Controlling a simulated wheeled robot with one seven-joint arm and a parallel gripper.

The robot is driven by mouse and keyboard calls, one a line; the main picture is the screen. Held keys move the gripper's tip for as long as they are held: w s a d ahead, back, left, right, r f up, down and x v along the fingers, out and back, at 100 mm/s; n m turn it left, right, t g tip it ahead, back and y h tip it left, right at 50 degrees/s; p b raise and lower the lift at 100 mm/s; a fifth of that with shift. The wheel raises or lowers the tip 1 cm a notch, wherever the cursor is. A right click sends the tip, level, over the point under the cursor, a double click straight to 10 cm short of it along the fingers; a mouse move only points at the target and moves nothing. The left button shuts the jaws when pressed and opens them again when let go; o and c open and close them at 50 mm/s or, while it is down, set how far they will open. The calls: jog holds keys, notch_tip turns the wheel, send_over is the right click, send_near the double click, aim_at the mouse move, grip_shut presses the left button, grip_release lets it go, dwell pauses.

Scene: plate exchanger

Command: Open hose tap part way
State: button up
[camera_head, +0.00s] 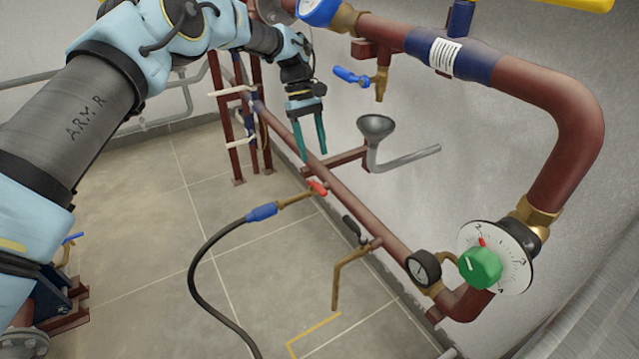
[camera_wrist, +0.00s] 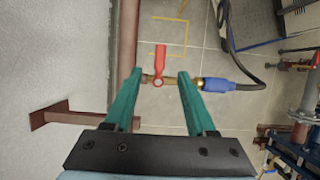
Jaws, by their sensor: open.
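The hose tap is a brass tap (camera_head: 293,199) with a red lever (camera_head: 318,187) on the low brown pipe. A blue connector (camera_head: 261,212) joins it to a black hose (camera_head: 193,270). My gripper (camera_head: 313,155) is open and empty, its green fingers pointing down just above the tap. In the wrist view the open gripper (camera_wrist: 160,73) has the red lever (camera_wrist: 160,62) between its fingers in the picture. The lever lies across the tap body, along the pipe. The blue connector (camera_wrist: 218,85) is right of the fingers. Contact with the lever cannot be told.
A funnel (camera_head: 376,126) with a grey drain pipe stands behind the low pipe (camera_head: 352,212). A blue-handled tap (camera_head: 352,76) is above it. A black-handled tap (camera_head: 353,230), a gauge (camera_head: 423,268) and a green knob (camera_head: 481,266) are to the right. The tiled floor left is mostly clear.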

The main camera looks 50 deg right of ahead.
aim_at(321, 188)
jog(key=p+x, duration=0.1)
jog(key=x, duration=0.8)
jog(key=shift+f, duration=0.15)
grip_shut()
dwell(1.1)
